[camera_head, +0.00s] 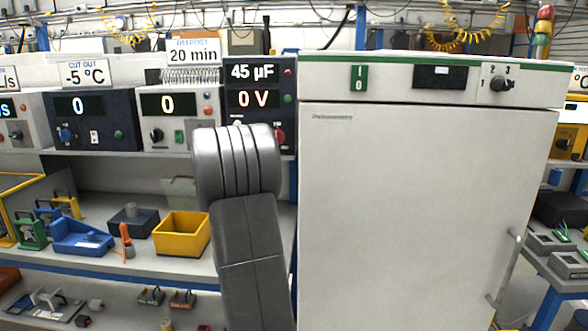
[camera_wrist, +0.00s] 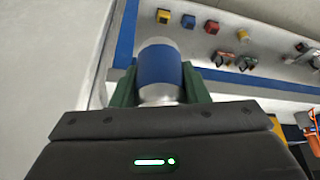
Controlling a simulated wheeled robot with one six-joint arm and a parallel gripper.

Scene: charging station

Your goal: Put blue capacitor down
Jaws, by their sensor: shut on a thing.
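The blue capacitor (camera_wrist: 160,68) is a short cylinder with a wide blue band and silver ends. It shows in the wrist view, held between the two green fingers of my gripper (camera_wrist: 158,85). My gripper is shut on it, over a grey floor and beside a shelf (camera_wrist: 235,78) with a blue edge. In the head view my grey arm stands in front of the bench, and neither the gripper nor the capacitor can be seen there.
A large white cabinet (camera_head: 420,200) with a door handle (camera_head: 505,265) stands right of my arm. The bench shelf (camera_head: 150,262) holds a yellow bin (camera_head: 182,235) and a blue bin (camera_head: 80,240). Instruments line the upper shelf, including one reading 45 µF and 0 V (camera_head: 253,87).

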